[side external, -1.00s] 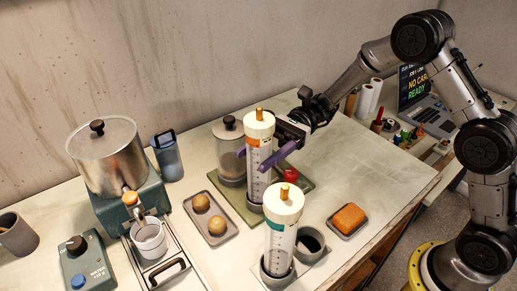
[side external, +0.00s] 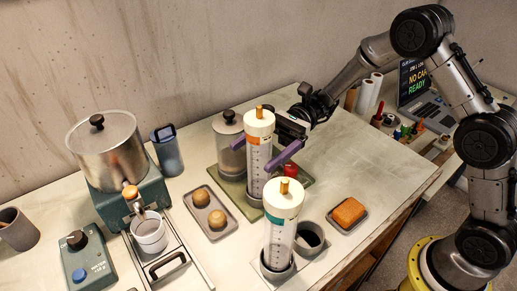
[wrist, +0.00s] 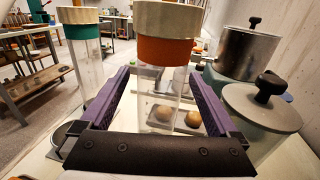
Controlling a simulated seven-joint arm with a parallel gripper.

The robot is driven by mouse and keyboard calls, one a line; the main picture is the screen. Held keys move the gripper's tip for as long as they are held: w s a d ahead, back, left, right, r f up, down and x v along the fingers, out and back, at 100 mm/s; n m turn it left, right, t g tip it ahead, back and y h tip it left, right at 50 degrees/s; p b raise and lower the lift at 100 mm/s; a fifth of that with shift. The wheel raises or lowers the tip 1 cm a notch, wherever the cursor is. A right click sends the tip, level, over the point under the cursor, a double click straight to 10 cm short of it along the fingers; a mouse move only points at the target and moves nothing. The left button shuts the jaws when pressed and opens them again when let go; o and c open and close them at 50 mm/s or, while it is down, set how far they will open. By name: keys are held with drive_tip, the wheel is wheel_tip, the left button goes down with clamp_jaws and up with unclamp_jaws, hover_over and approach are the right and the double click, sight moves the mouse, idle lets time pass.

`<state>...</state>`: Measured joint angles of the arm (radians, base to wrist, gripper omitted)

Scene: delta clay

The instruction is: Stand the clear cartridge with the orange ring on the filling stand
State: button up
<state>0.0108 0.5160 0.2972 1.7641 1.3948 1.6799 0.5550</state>
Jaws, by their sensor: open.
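In the wrist view the orange ring (wrist: 166,50) is ahead between the fingers of my gripper (wrist: 163,85), with gaps on both sides. A second clear cartridge with a teal ring (side external: 281,235) stands upright in a grey holder nearer the camera. I cannot tell which fixture is the filling stand.
A lidded glass jar (side external: 229,140) stands close behind the cartridge. A tray with two brown balls (side external: 210,212) lies to the left. A dark cup (side external: 310,238) and an orange sponge (side external: 349,212) are front right. A steel pot (side external: 105,152) stands far left.

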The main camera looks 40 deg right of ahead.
drive_tip(key=shift+d, duration=0.1)
drive_tip(key=w+d, duration=0.2)
drive_tip(key=d, duration=1.1)
drive_tip(key=shift+w+d, duration=0.2)
drive_tip(key=shift+w, duration=0.1)
